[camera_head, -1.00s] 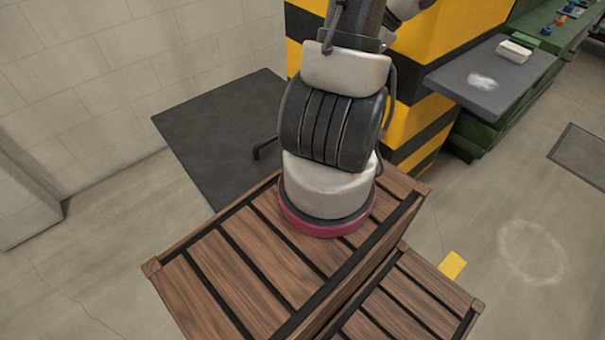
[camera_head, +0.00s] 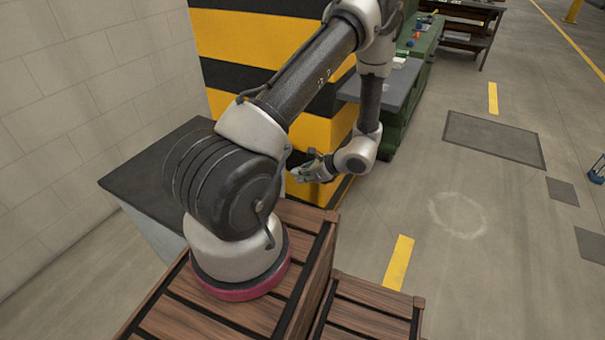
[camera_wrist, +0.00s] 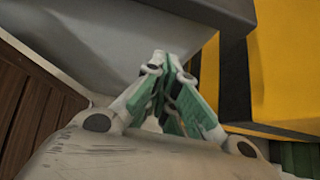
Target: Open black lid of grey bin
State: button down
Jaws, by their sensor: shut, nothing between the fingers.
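The black lid (camera_head: 150,178) lies flat and closed on the grey bin (camera_head: 150,236), left of my arm's base in the head view. My arm hides the lid's right part. My gripper (camera_head: 303,173) is low to the right of the arm's base, in front of the yellow and black striped block. In the wrist view my gripper (camera_wrist: 168,65) has its green-padded fingers together and empty. The grey bin's side (camera_wrist: 75,40) fills the upper left there, and the dark lid edge (camera_wrist: 212,10) crosses the top. I see no clear contact with the lid.
The yellow and black striped block (camera_head: 250,47) stands behind my arm, close to the gripper; it also shows in the wrist view (camera_wrist: 285,65). A green bench (camera_head: 412,70) with a grey top is beyond it. White wall is at left. Open floor (camera_head: 480,250) lies at right.

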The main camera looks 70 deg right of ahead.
jog(key=x, duration=0.6)
jog(key=shift+s+r, duration=0.15)
jog(key=shift+r, duration=2.05)
